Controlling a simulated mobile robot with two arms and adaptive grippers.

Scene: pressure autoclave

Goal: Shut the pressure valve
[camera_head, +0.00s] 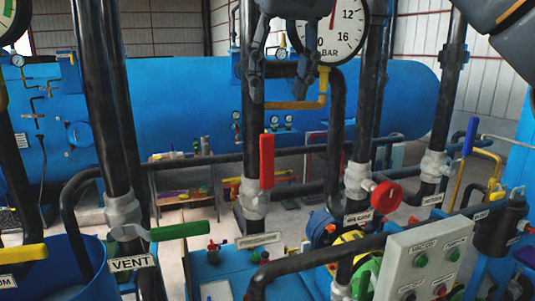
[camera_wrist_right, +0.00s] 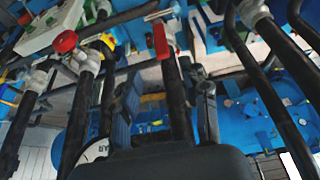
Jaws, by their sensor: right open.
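A red lever handle (camera_head: 267,160) stands upright on a grey valve body (camera_head: 254,198) on a dark vertical pipe. The label plate (camera_head: 258,240) below it is too small to read, so I cannot confirm that this is the pressure valve. The red lever also shows in the right wrist view (camera_wrist_right: 161,41), beyond the fingertips. My right gripper (camera_head: 278,92) hangs from the top with its fingers pointing down, open and empty, above the red lever in the picture and apart from it. In the wrist view its fingers (camera_wrist_right: 167,92) appear either side of the dark pipe. My left gripper is out of view.
A large gauge marked BAR (camera_head: 325,28) is behind the right gripper. A red round knob (camera_head: 387,193), a blue lever (camera_head: 470,137) and a green lever (camera_head: 180,231) by a VENT label sit on neighbouring pipes. A grey button box (camera_head: 427,262) stands front right. Dark pipes crowd the space.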

